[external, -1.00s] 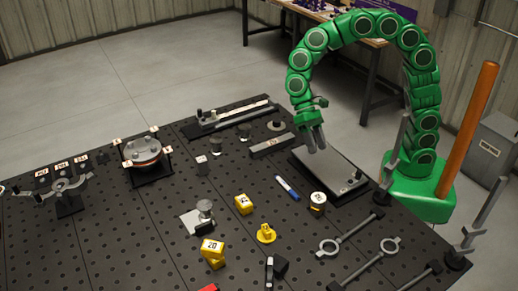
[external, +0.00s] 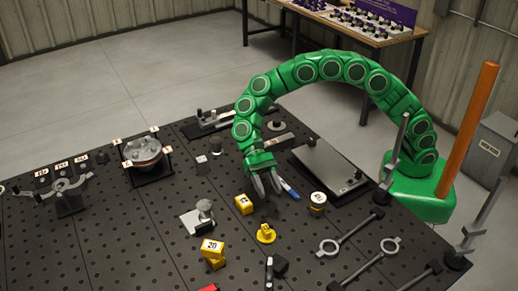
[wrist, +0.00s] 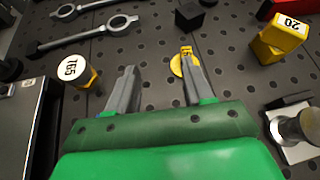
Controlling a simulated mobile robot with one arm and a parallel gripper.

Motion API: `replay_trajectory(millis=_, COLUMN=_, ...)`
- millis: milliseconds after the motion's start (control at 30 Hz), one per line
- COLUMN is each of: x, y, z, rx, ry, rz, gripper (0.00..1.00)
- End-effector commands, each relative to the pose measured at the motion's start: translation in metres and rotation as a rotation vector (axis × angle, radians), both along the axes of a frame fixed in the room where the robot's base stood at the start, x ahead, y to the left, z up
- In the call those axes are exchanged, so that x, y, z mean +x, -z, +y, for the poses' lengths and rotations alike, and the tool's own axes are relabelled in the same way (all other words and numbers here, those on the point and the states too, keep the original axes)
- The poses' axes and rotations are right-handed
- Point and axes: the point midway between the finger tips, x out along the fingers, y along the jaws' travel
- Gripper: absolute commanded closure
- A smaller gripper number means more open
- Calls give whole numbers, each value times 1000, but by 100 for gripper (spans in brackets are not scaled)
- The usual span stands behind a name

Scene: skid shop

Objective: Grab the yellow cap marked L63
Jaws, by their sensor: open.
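A round yellow cap with an upright tab (external: 266,235) sits on the black perforated table. In the wrist view the yellow cap (wrist: 176,66) is just beyond my right-hand finger, which partly covers it; its label seems to begin with "L6", the rest unclear. My gripper (external: 267,196) points down above the table, behind the cap in the external view. In the wrist view my gripper (wrist: 158,64) is open with nothing between its fingers.
A white-topped cylinder (external: 318,200) also shows in the wrist view (wrist: 72,68). Yellow blocks marked 20 (external: 212,254) and ring-ended rods (external: 350,232) are nearby.

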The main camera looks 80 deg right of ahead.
Motion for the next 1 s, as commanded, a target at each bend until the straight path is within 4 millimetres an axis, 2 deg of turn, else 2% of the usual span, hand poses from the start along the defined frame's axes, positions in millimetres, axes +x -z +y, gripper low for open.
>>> replay_trajectory(millis=33, x=5, y=9, z=7, rx=2, ry=9, rz=24, gripper=49)
replay_trajectory(millis=200, x=19, y=27, z=27, rx=10, ry=40, rz=88, gripper=49)
replay_trajectory(millis=467, x=28, y=40, z=41, rx=16, ry=62, rz=134, gripper=49)
replay_trajectory(millis=667, x=21, y=45, z=50, rx=15, ry=63, rz=137, gripper=49)
replay_trajectory(millis=1000, x=-5, y=63, z=86, rx=16, ry=63, rz=137, gripper=49)
